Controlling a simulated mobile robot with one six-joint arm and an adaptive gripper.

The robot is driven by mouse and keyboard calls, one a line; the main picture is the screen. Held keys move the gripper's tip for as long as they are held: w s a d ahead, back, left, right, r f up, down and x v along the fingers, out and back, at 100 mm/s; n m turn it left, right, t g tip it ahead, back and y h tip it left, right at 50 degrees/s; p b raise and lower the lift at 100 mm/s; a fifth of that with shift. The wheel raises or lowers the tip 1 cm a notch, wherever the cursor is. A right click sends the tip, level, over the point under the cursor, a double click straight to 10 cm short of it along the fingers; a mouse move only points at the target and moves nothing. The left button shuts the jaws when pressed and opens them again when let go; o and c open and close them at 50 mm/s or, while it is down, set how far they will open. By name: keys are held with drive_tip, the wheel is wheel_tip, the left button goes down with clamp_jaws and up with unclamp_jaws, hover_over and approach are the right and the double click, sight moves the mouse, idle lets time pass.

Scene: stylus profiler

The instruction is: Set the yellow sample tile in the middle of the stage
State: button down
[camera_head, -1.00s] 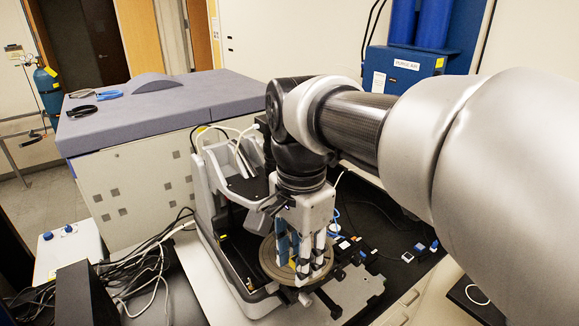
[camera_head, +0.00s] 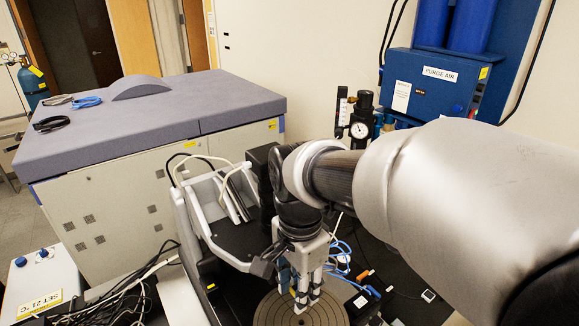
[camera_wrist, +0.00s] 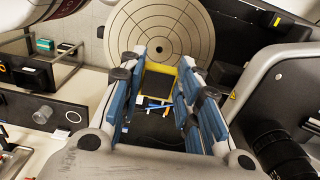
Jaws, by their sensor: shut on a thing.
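The yellow sample tile (camera_wrist: 186,68) shows in the wrist view as a yellow-edged square with a dark middle, between the fingertips. My gripper (camera_wrist: 162,76) has blue-padded fingers and is shut on the tile. The round tan stage (camera_wrist: 190,25) has rings, cross lines and a dark centre hole. In the wrist view the tile overlaps its lower edge, below the centre hole. In the head view my gripper (camera_head: 302,300) points down over the stage (camera_head: 270,311). The tile is mostly hidden there by the fingers, and its height above the stage cannot be told.
The profiler's grey frame (camera_head: 215,232) stands close to the left of my gripper. Small coloured pieces lie on the dark surface at right. A pressure gauge (camera_head: 360,130) and blue purge-air unit (camera_head: 435,85) are behind. Cables (camera_head: 130,285) run at lower left.

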sight(297, 325)
wheel_tip(297, 325, down, 11)
drive_tip(key=shift+w+r, duration=0.1)
drive_tip(key=shift+r, duration=0.1)
idle(0.3)
drive_tip(key=shift+f+b, duration=0.2)
drive_tip(key=shift+b, duration=0.1)
drive_tip(key=c, duration=1.2)
unclamp_jaws()
drive_tip(key=shift+r, duration=0.15)
